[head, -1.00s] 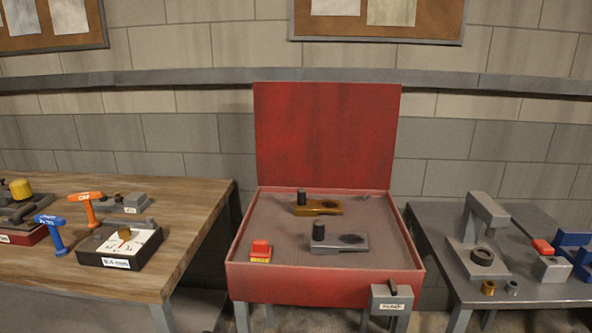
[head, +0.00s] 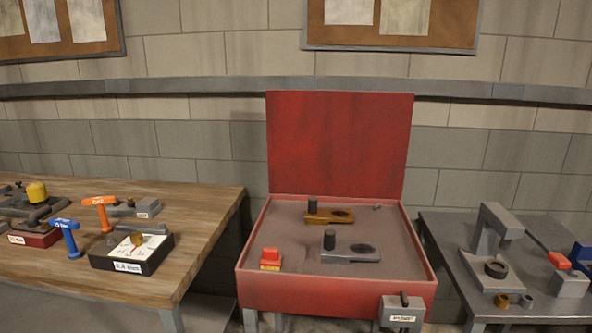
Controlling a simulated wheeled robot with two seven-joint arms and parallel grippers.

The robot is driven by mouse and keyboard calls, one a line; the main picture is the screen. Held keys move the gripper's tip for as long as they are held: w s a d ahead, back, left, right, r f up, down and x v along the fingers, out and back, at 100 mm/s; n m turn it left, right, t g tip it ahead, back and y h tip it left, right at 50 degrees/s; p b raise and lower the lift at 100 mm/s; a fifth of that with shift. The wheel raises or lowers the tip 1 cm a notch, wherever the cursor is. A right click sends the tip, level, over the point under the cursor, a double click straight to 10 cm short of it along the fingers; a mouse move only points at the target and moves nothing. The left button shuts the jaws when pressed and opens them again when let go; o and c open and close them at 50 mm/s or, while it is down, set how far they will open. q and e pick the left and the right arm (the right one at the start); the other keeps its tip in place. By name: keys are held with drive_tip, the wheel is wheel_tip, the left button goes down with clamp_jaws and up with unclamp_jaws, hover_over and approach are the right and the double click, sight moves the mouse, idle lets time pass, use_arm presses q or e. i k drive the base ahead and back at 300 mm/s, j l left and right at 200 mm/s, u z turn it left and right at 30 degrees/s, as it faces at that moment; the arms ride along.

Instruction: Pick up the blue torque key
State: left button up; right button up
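The blue torque key (head: 68,236) stands upright on the wooden bench at the left, with a T-shaped handle on top and a small label on it. An orange key (head: 101,212) of the same shape stands just behind it to the right. A dark box with a white dial face (head: 131,252) sits right of the blue key, apart from it. Neither of my grippers is in view.
The wooden bench (head: 190,216) also holds a device with a yellow knob (head: 37,192) at far left. A red open case (head: 335,291) with gold and grey parts stands in the middle. A grey table (head: 535,300) is at right. A gap separates bench and case.

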sight(65, 224)
drive_tip(key=u, duration=1.4)
drive_tip(key=i+l, duration=0.2)
drive_tip(key=l, duration=0.2)
drive_tip(key=l+z, duration=0.05)
